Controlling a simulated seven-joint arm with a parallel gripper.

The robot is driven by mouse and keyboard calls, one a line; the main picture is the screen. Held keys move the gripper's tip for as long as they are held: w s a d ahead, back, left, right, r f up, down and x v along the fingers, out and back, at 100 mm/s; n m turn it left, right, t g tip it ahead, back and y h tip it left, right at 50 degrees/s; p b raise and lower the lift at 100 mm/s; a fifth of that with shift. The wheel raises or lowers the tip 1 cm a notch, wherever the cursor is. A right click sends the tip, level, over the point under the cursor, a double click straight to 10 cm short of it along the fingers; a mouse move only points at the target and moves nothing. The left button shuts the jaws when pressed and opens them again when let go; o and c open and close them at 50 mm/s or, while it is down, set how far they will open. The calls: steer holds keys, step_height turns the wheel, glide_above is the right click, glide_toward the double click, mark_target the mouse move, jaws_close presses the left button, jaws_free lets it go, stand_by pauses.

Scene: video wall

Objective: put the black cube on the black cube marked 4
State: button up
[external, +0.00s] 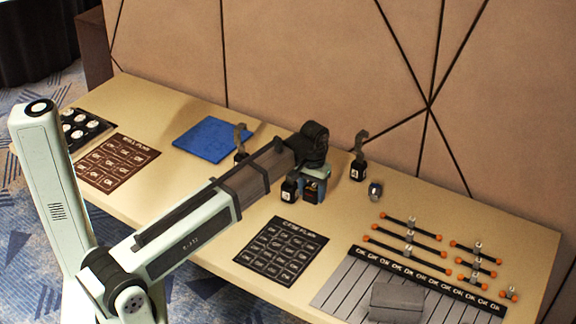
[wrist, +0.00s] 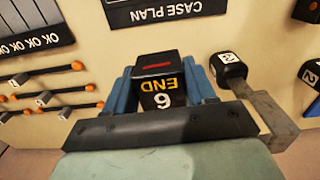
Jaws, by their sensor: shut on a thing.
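My gripper (external: 315,176) is over the middle of the table, its blue fingers shut on both sides of a black cube (external: 312,193). I cannot read a 4 on any block.
Black blocks with upright grey hooks stand behind right (external: 357,169) and behind left (external: 239,155). A silver object (external: 375,191) lies at right. A case plan sheet (external: 281,250), blue mat (external: 211,139), orange-tipped rods (external: 408,248) and grey block (external: 397,300) lie around.

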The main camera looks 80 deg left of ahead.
mark_target(313, 187)
step_height(313, 187, up, 10)
steer(key=shift+r, duration=0.2)
steer(key=s+a+n, duration=0.2)
steer(key=s+a, duration=0.6)
steer(key=s, duration=0.2)
steer(key=s+a+n, duration=0.2)
steer(key=s+a, duration=0.5)
steer(key=s, duration=0.4)
steer(key=shift+a+f, duration=0.2)
steer(key=shift+f, duration=7.55)
steer(key=shift+f, duration=0.15)
steer(key=o, duration=1.1)
steer(key=shift+c, duration=0.2)
